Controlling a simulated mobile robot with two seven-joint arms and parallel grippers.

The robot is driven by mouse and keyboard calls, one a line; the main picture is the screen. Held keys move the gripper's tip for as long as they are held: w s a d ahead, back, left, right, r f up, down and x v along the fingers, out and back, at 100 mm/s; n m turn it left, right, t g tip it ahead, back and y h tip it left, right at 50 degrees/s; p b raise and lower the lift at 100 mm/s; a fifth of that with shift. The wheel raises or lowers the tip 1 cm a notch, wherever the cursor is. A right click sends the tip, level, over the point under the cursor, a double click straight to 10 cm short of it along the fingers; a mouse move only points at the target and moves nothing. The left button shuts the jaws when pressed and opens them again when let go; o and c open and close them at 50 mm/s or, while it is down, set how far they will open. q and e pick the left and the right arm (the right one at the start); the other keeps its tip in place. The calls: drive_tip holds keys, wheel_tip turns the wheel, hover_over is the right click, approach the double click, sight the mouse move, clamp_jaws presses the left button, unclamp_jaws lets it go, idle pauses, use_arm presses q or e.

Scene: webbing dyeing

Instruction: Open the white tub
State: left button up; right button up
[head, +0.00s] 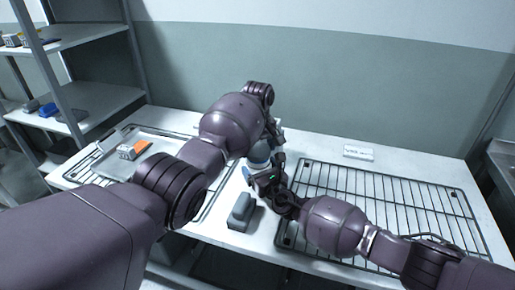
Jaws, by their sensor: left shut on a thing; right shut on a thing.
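The white tub (260,153) stands near the middle of the table, mostly hidden behind my arms; a pale, bluish part of its side shows. My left gripper (273,133) comes down over the tub from above and is shut on its upper part. My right gripper (262,174) reaches in from the right, low at the tub's near side, and is shut on it. The fingertips of both are largely hidden. I cannot tell whether the lid is on or apart from the tub.
A wire rack (380,205) covers the table's right side. A tray (168,143) at the left holds an orange-and-white item (134,149). A grey block-like object (241,212) stands at the front middle. A small white box (358,152) lies at the back. Shelves (85,105) stand at left.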

sight(257, 149)
use_arm(q)
drive_tip(key=shift+r, duration=2.05)
use_arm(e)
drive_tip(key=o, duration=1.5)
drive_tip(key=shift+c, duration=0.2)
